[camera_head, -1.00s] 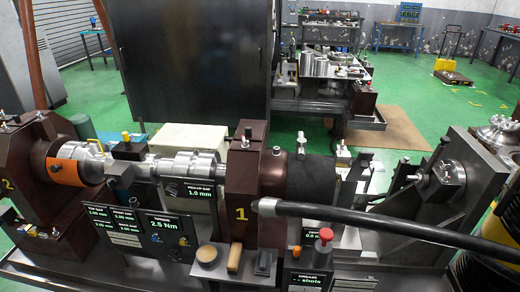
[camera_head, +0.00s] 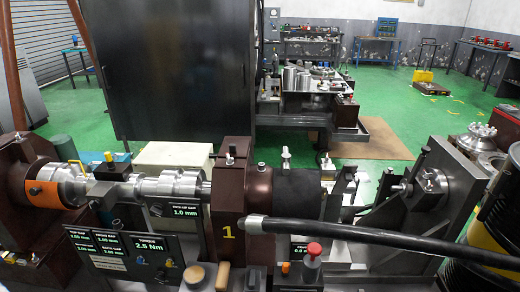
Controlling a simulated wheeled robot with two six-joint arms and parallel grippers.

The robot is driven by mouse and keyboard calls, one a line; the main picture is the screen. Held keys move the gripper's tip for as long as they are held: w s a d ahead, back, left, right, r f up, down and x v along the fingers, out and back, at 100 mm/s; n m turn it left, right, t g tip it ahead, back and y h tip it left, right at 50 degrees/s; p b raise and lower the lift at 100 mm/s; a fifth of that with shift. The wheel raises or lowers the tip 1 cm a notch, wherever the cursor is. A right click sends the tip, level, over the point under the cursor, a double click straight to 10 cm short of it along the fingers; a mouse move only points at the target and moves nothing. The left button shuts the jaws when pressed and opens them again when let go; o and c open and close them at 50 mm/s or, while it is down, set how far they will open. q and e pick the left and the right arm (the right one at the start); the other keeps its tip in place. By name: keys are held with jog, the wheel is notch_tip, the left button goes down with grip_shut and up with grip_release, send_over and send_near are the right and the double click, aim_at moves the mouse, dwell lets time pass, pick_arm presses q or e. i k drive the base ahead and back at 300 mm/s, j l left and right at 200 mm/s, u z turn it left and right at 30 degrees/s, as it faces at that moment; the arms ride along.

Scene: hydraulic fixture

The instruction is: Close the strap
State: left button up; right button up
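No part that I can surely name as the strap shows. An orange band (camera_head: 42,194) wraps the dark red housing at the left end of the fixture, beside a silver shaft (camera_head: 170,186); I cannot tell whether it is the strap. A dark red block marked 1 (camera_head: 228,205) stands mid-fixture, with a black sleeve (camera_head: 298,192) to its right. A dark angled bracket (camera_head: 447,190) with a round metal plate stands at the right end. Neither of my grippers is in view.
A thick black hose-like bar (camera_head: 370,237) with a metal tip crosses the right front of the fixture. A red-capped knob (camera_head: 314,250) and a torque panel (camera_head: 152,250) stand at the front. A dark cabinet (camera_head: 165,70) rises behind. Green floor is open at the back right.

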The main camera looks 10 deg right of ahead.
aim_at(343, 177)
jog(key=l, duration=0.8)
jog(key=k+l, duration=0.15)
jog(key=l, duration=0.7)
